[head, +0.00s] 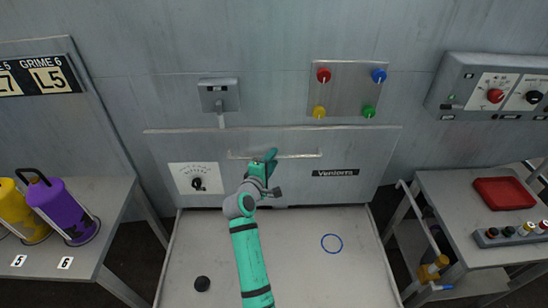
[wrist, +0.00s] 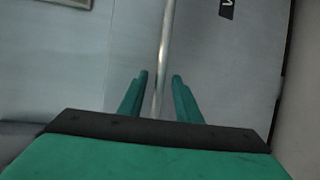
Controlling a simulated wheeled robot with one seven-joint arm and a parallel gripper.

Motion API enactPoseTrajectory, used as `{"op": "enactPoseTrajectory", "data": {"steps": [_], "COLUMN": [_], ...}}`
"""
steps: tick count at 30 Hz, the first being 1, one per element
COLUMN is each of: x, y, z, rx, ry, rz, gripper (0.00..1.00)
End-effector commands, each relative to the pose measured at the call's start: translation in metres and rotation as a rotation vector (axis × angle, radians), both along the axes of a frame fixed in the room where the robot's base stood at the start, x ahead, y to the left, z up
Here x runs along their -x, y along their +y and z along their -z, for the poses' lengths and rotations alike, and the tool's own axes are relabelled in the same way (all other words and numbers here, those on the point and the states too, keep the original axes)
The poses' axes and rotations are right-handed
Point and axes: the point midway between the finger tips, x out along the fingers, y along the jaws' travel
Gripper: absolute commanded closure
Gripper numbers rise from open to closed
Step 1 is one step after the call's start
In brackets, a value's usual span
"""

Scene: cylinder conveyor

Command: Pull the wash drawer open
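The wash drawer (head: 345,190) is a wide grey metal front with a "Ventorra" label, a dial on its left and a horizontal bar handle (head: 305,155) across its upper middle. In the wrist view, the gripper's two fingers (wrist: 160,76) are apart, one on each side of the handle bar (wrist: 164,40). Gaps show between bar and fingers, so the gripper looks open around the bar. Whether the fingertips reach past the bar is hard to tell.
A pale flat surface (head: 320,285) below the drawer holds a blue ring (head: 332,243) and a black puck (head: 202,284). A left table (head: 105,195) carries yellow and purple canisters. A right table (head: 455,200) holds a red tray (head: 503,180).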

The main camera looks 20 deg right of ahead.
Motion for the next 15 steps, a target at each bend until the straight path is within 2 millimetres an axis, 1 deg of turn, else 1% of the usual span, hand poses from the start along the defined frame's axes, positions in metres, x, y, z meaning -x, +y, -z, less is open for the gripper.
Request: {"op": "enactPoseTrajectory", "data": {"steps": [3,6,15], "x": [-0.01,-0.016,-0.018], "y": [-0.009,-0.011,-0.012], "z": [0.003,0.003,0.005], "rx": [0.0,0.001,-0.001], "ry": [0.001,0.001,0.0], "rz": [0.001,-0.001,-0.003], "gripper": [0.69,0.69,0.69]}}
